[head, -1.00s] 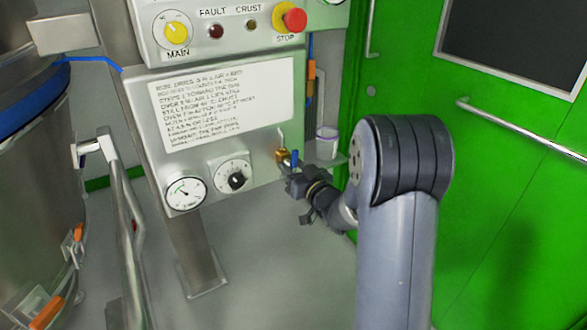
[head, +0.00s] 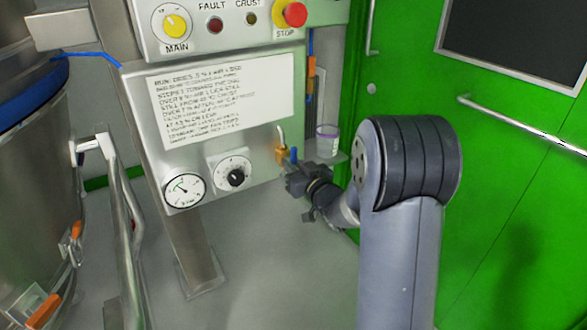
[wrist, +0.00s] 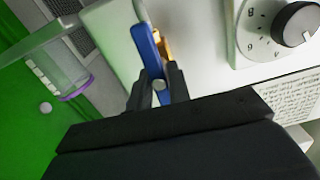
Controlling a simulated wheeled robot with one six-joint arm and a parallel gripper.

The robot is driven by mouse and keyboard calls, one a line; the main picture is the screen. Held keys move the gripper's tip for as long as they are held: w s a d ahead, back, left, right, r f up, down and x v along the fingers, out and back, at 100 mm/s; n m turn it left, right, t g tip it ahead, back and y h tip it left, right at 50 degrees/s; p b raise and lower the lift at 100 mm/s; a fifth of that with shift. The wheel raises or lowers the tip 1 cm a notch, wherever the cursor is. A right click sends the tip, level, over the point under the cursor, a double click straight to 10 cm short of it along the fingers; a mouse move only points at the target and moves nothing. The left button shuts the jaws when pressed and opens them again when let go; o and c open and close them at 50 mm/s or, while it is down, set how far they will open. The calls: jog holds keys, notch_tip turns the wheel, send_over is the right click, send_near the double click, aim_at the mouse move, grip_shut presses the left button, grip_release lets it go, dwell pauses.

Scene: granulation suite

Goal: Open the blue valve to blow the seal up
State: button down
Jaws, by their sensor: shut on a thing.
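The blue valve handle (wrist: 147,48) shows in the wrist view, with its lower end between the fingers of my gripper (wrist: 158,86). A brass valve body (wrist: 163,45) sits just behind it, against the panel side. In the head view the brass valve (head: 281,154) is at the panel's lower right edge, with the blue handle (head: 294,155) beside it. My gripper (head: 291,168) is shut on the handle. A small pressure gauge (head: 184,190) is at the panel's lower left; its dial is too small to read.
A black knob (head: 235,177) is left of the valve. A clear cup (head: 327,141) with a purple rim stands on a small shelf right of it. The red stop button (head: 295,14) is above. A steel vessel (head: 40,180) stands at left, a green door (head: 500,190) at right.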

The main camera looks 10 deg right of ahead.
jog(key=shift+n, duration=0.4)
jog(key=c, duration=1.3)
grip_release()
jog(key=shift+c, duration=0.2)
jog(key=p+v, duration=0.1)
jog(key=v, duration=0.9)
jog(key=shift+s, duration=0.4)
